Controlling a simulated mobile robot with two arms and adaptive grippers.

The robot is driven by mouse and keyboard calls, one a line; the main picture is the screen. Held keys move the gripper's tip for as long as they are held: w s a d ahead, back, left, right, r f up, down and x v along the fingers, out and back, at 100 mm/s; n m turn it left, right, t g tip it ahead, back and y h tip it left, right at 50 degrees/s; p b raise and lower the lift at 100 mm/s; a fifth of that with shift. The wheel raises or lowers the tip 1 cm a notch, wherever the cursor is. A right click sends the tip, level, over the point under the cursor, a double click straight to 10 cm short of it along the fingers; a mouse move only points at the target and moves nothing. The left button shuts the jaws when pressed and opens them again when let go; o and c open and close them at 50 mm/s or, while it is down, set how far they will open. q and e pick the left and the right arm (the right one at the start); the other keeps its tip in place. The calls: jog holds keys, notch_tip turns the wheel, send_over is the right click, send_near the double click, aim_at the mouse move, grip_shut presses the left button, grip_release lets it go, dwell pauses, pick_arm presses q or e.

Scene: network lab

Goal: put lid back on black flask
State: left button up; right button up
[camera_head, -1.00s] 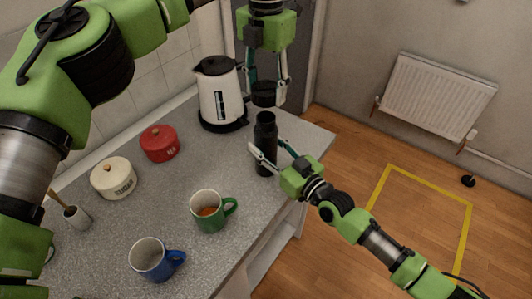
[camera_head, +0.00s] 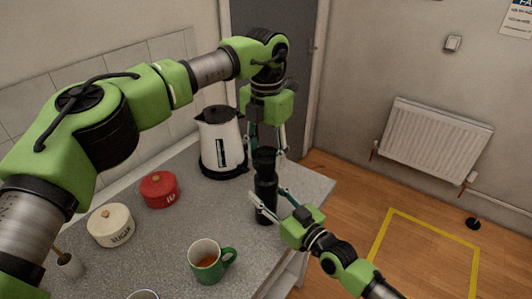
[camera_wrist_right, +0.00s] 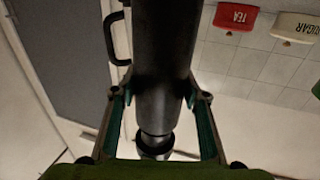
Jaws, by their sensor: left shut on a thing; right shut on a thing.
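The black flask (camera_head: 265,195) stands upright near the right edge of the grey counter. My right gripper (camera_head: 270,206) is shut around its body from the right. In the right wrist view the flask (camera_wrist_right: 165,65) sits between both fingers. My left gripper (camera_head: 266,148), above the flask, points down and is shut on the black lid (camera_head: 264,155). The lid is at the flask's mouth in the head view. The right wrist view shows the lid (camera_wrist_right: 155,147) by the narrow neck, slightly off its line. I cannot tell whether they touch.
A white kettle (camera_head: 221,145) stands close left of the left gripper. A red tea pot (camera_head: 159,190), a cream sugar pot (camera_head: 109,226) and a green mug (camera_head: 207,263) stand farther left on the counter (camera_head: 165,235). The counter's edge is just right of the flask.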

pick_arm(q)
jog(key=shift+f, duration=0.9)
jog(key=shift+f, duration=0.55)
